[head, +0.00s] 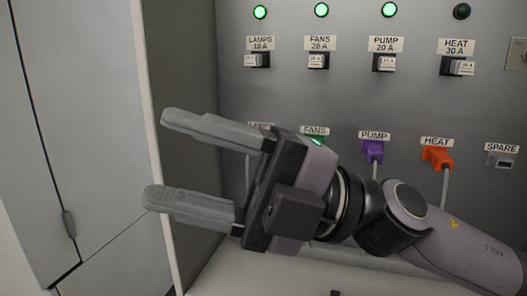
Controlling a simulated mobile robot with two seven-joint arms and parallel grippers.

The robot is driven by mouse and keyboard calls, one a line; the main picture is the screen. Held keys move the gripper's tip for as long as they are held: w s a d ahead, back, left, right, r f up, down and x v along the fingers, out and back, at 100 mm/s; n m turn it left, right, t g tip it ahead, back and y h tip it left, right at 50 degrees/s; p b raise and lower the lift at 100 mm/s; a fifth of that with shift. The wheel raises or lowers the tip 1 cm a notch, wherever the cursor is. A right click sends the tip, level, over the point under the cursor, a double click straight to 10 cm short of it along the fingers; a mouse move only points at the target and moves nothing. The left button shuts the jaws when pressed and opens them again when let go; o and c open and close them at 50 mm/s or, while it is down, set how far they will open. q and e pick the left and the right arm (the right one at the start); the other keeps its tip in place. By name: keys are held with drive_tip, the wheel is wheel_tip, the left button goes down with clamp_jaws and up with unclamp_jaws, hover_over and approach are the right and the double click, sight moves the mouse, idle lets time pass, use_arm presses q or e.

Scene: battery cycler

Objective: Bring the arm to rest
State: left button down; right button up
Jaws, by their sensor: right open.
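My right gripper (172,162) is in the head view, in front of the left part of a grey panel (345,108). Its two grey fingers point left and stand well apart, with nothing between them. The arm comes in from the lower right. My left gripper is not in view.
A purple pump plug (374,151) and an orange heat plug (438,157) sit in the panel, right of the gripper. Three lamps above glow green; the heat lamp (462,11) is dark. A grey cabinet (85,130) stands at the left.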

drive_tip(key=w+d+f+m+t+h, duration=0.4)
drive_tip(key=w+d+f+m+t, duration=0.15)
drive_tip(key=m+t, duration=0.6)
drive_tip(key=w+d+f+m+t+h, duration=0.45)
drive_tip(key=w+m+t, duration=0.25)
drive_tip(key=m+t, duration=0.45)
drive_tip(key=d+f+m+g+h, duration=0.2)
drive_tip(key=d+f+m+h, duration=0.25)
drive_tip(key=f, duration=0.35)
drive_tip(key=d+f+m+g+h, duration=0.3)
drive_tip(key=d+f+m+h, duration=0.15)
drive_tip(key=f, duration=0.25)
drive_tip(key=s+d+f+m+g+h, duration=0.15)
drive_tip(key=s+d+f+g, duration=0.4)
drive_tip(key=s+f, duration=0.55)
drive_tip(key=s+d+f+m+g+h, duration=0.1)
drive_tip(key=s+d+f+g+h, duration=0.4)
drive_tip(key=s+f, duration=0.6)
drive_tip(key=w+a+f+t+y, duration=0.3)
drive_tip(key=w+f+t+y, duration=0.1)
drive_tip(key=f, duration=0.5)
drive_tip(key=shift+w+a+f+t, duration=0.15)
drive_tip(key=shift+w+a+t, duration=0.1)
drive_tip(key=shift+w+t, duration=0.65)
